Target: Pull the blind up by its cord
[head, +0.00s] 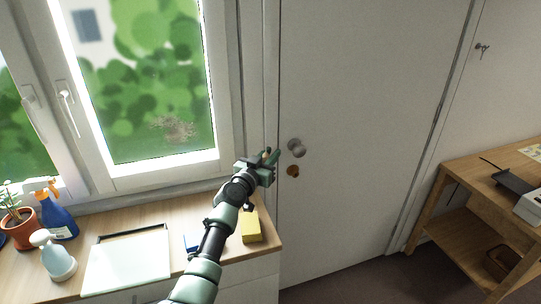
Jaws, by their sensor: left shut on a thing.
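My left gripper (269,158) is raised in front of the strip of wall between the window and the white door. It is shut on a small tan piece, which looks like the end of the blind's cord (266,152); the fingers hide most of it. The cord's line above the gripper is too thin to make out. The blind itself is not in view; the visible window panes (160,80) are uncovered. My right gripper is not in view.
A wooden counter (190,215) under the window holds a white tray (128,262), a yellow block (251,227), spray bottles (60,220) and a potted plant (19,228). The door (360,100) has a round knob (297,147) close to my gripper. A wooden table (470,170) stands right.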

